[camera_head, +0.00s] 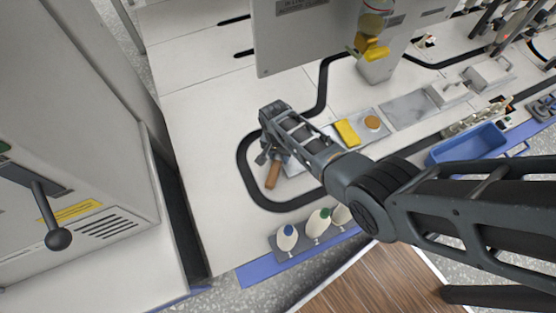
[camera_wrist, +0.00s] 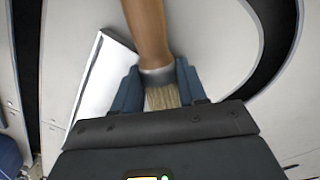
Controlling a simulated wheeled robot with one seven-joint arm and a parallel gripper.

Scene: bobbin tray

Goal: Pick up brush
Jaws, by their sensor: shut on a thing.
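The brush has a brown wooden handle (camera_head: 272,176), a grey metal collar and pale bristles. It fills the upper middle of the wrist view (camera_wrist: 148,35), with the bristles toward my gripper's body. My gripper (camera_head: 264,153) is shut on the brush, its blue-grey fingers (camera_wrist: 157,78) on either side of the collar and bristles. In the head view the handle sticks out below my gripper, over the white worktop inside the black curved track. I cannot tell whether the brush touches the worktop. My gripper hides part of the bristle end in the head view.
A pale tray (camera_wrist: 92,92) lies left of the brush in the wrist view. A yellow block (camera_head: 347,132) and a round orange-brown piece (camera_head: 372,122) lie right of my gripper. A blue bin (camera_head: 468,147) is at right.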

